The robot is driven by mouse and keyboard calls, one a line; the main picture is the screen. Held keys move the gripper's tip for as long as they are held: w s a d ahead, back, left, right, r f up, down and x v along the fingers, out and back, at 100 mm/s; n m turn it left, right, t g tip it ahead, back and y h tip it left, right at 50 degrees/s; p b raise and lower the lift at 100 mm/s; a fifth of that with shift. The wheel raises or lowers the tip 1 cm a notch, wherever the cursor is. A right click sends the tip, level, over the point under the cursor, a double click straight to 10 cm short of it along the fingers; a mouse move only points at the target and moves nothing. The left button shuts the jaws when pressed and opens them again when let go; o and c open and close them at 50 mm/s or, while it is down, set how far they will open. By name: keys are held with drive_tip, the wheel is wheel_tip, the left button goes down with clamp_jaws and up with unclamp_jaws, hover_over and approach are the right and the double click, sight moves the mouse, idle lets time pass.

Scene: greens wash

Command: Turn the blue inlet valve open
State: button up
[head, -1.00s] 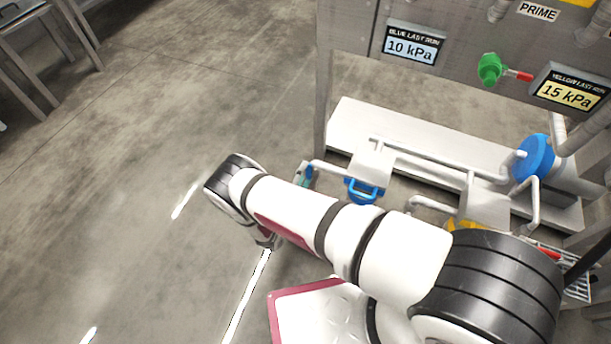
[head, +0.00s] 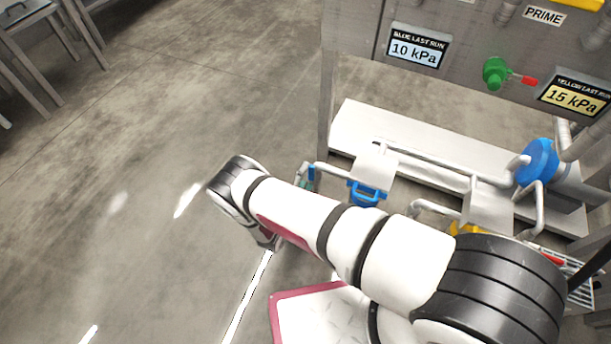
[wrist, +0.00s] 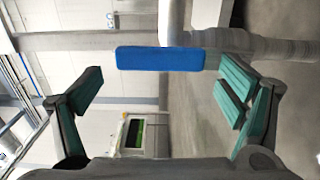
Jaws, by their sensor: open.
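A blue bar-shaped handle (wrist: 160,58), which looks like the inlet valve's lever, sits on a grey pipe in the wrist view. It lies crosswise between the two fingers of my gripper (wrist: 158,95), with a gap on either side. The fingers have teal pads and are spread open, holding nothing.
A blue loop handle (head: 366,194) sits under a grey box to the right of my gripper. A blue round part (head: 538,161) is on the pipework farther right. A low white shelf (head: 350,125) lies behind the pipes. Open floor (head: 130,130) is on the left.

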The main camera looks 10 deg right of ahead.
drive_tip(key=v, duration=1.1)
drive_tip(key=shift+s+a, duration=0.2)
drive_tip(key=shift+s, duration=0.1)
drive_tip(key=shift+w, duration=0.1)
